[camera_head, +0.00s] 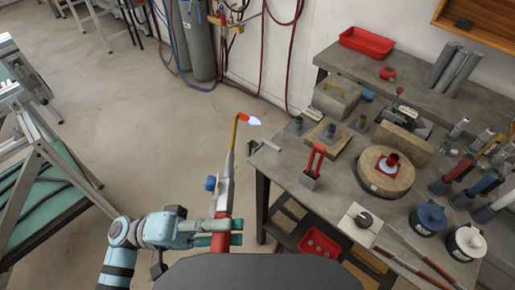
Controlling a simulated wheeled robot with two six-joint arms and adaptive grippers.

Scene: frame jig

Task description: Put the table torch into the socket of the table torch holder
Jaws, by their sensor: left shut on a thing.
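My left gripper (237,232) is shut on the table torch (224,196), gripping its lower body. The torch stands nearly upright, with a blue knob on its left side, a brass neck bent to the right and a bright red and bluish-white tip. It is held left of the grey workbench, over the floor. A red forked stand on a grey block (312,170) is on the bench's near left part; I cannot tell for certain that it is the table torch holder. A small metal bracket (264,146) sits at the bench's left edge. My right gripper is not in view.
The bench (340,184) is crowded: a round block with a red-rimmed part (385,173), blue and white canisters (430,218), and several handled tools at right. A red tray (366,42) is at the back. The floor left of the bench is clear. A green-topped frame (50,203) stands at left.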

